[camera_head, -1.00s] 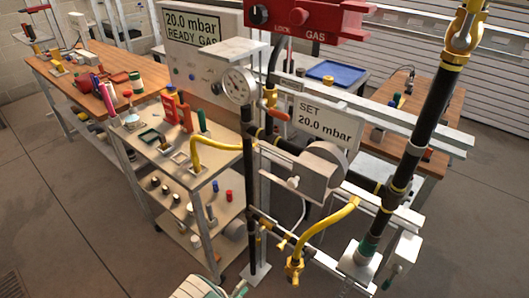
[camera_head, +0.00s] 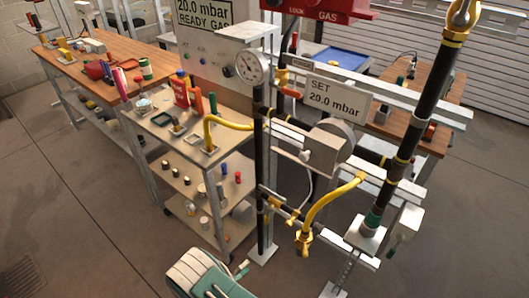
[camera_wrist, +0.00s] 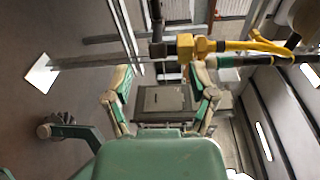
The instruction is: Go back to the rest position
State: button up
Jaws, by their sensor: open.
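In the wrist view my gripper (camera_wrist: 159,72) has its two green-and-tan fingers spread wide, with nothing held between them. A grey rectangular thing lies beyond the fingers, and I cannot tell what it is. In the head view a white-and-green part of my arm (camera_head: 200,275) shows at the bottom edge, in front of the gas rig and apart from it. The fingers are not clear there.
The gas rig has a gauge (camera_head: 252,68), a "SET 20.0 mbar" sign (camera_head: 337,97), a yellow hose (camera_head: 328,203) and a black upright pipe (camera_head: 415,120). A tool cart (camera_head: 150,128) stands to its left. The floor (camera_head: 75,215) at lower left is clear.

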jog(key=w+d+r+m+g+y, duration=0.1)
jog(key=d+r+m+g, duration=0.3)
jog(key=r+m, duration=0.5)
jog(key=w+d+r+m+g, duration=0.1)
jog(key=d+r+m+g, duration=0.4)
jog(key=r, duration=0.7)
jog(key=w+d+r+m+g+y, duration=0.1)
jog(key=d+r+m+g, duration=0.25)
jog(key=r+m, duration=0.6)
jog(key=s+d+r+m+t+y, duration=0.2)
jog(key=s+d+r+m+y, duration=0.2)
jog(key=s+r+m, duration=0.5)
jog(key=s+d+r+m+t+y, duration=0.3)
jog(key=s+d+r+m+y, duration=0.2)
jog(key=s+r+m, duration=0.5)
jog(key=shift+s+d+m+y, duration=0.25)
jog(key=shift+s+m+y, duration=0.3)
jog(key=shift+m, duration=0.5)
jog(key=shift+r, duration=0.1)
